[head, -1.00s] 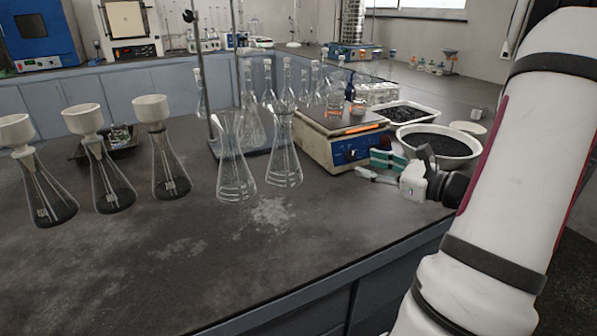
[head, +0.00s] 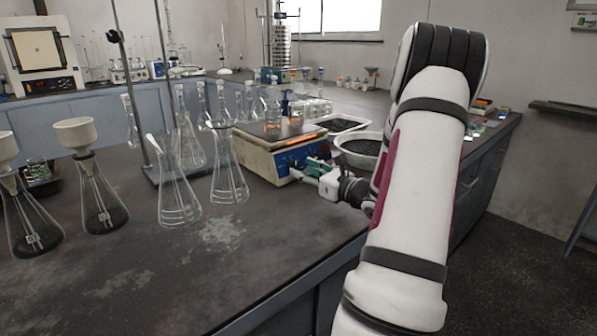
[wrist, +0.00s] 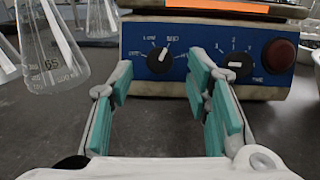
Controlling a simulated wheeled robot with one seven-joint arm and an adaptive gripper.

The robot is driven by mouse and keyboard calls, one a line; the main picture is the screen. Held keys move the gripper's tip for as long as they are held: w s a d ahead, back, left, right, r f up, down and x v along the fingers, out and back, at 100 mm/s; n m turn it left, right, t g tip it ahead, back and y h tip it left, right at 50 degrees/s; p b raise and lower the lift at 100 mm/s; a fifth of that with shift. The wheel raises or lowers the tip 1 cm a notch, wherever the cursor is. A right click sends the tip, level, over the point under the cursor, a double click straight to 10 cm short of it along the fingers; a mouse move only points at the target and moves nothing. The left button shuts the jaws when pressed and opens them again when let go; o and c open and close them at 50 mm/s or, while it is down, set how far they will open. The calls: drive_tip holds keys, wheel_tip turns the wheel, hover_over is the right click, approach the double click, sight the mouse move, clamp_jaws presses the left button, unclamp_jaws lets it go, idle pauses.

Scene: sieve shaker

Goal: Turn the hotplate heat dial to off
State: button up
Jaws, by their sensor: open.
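The hotplate (head: 250,157) is a cream box with a blue front panel and an orange glow at its top. The wrist view shows its panel (wrist: 200,45) close up. A black dial (wrist: 159,60) by "LOW" and "MED"-like marks has its white pointer tilted up and right. A second black dial (wrist: 236,66) with number marks has a roughly level pointer. Which is the heat dial is not fully readable. My gripper (wrist: 160,78) is open and empty, its teal-padded fingers either side of the first dial and apart from it. In the head view my gripper (head: 313,171) is at the panel.
A dark red round knob or lamp (wrist: 279,56) is at the panel's right. Glass flasks (head: 228,175) stand close left of the hotplate; one flask (wrist: 48,50) is near my left finger. A white bowl of dark grains (head: 360,147) is behind right.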

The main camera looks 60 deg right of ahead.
sight(293, 165)
drive_tip(key=shift+w+d, duration=0.15)
drive_tip(key=shift+w, duration=0.55)
drive_tip(key=shift+w+d, duration=0.1)
drive_tip(key=shift+w, duration=0.55)
drive_tip(key=shift+c, duration=0.3)
clamp_jaws()
